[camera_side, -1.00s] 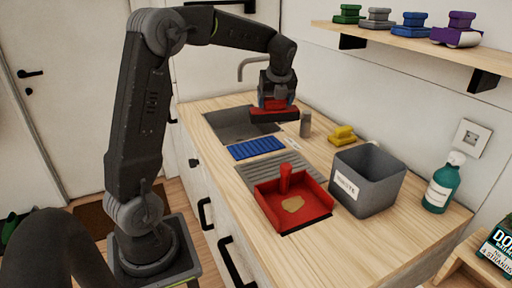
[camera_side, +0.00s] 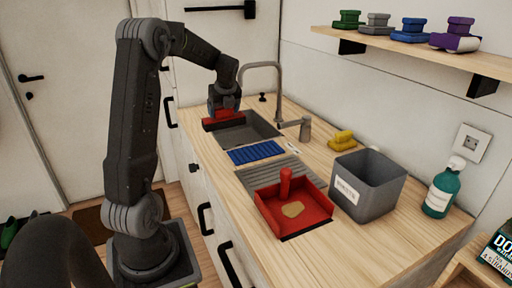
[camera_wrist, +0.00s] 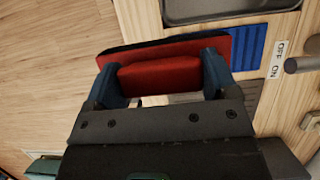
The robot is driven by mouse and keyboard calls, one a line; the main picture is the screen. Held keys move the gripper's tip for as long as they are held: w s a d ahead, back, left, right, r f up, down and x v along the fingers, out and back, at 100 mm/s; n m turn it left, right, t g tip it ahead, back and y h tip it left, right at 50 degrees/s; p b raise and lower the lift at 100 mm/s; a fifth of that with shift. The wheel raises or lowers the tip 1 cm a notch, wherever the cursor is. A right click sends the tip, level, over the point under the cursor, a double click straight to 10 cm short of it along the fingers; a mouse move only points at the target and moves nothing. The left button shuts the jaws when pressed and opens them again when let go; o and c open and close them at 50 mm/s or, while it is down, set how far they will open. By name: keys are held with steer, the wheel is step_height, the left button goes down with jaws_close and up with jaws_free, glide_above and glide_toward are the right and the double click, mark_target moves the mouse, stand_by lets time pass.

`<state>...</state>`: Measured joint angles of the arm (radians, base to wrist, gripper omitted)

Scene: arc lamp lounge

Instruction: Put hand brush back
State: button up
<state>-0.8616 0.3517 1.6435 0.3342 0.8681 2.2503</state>
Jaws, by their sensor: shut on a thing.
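My gripper (camera_side: 223,102) is shut on the red hand brush (camera_side: 216,122). It holds the brush by its red handle block, above the left end of the sink in the side view. The wrist view shows the brush (camera_wrist: 158,75) between both fingers of my gripper (camera_wrist: 162,80), with a dark strip along its far edge. A red dustpan (camera_side: 265,210) with an upright red handle sits on the counter, with a tan patch of debris inside it. My gripper is well away from the dustpan.
The sink (camera_side: 255,128) has a tall faucet (camera_side: 279,85). A blue mat (camera_side: 256,152), yellow brush (camera_side: 342,139), grey labelled bin (camera_side: 366,188) and teal spray bottle (camera_side: 440,190) stand on the counter. Several coloured brushes sit on the wall shelf (camera_side: 425,44).

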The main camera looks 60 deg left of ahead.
steer(key=shift+w+d+f, duration=0.65)
steer(key=shift+w+f, duration=1.05)
steer(key=shift+f, duration=0.05)
steer(key=shift+w+d+f, duration=0.7)
steer(key=shift+w+f, duration=1.05)
steer(key=shift+f, duration=0.05)
steer(key=shift+w+d+f, duration=0.65)
steer(key=shift+w+f, duration=1.05)
steer(key=shift+f, duration=0.05)
steer(key=shift+f, duration=0.1)
steer(key=o, duration=0.8)
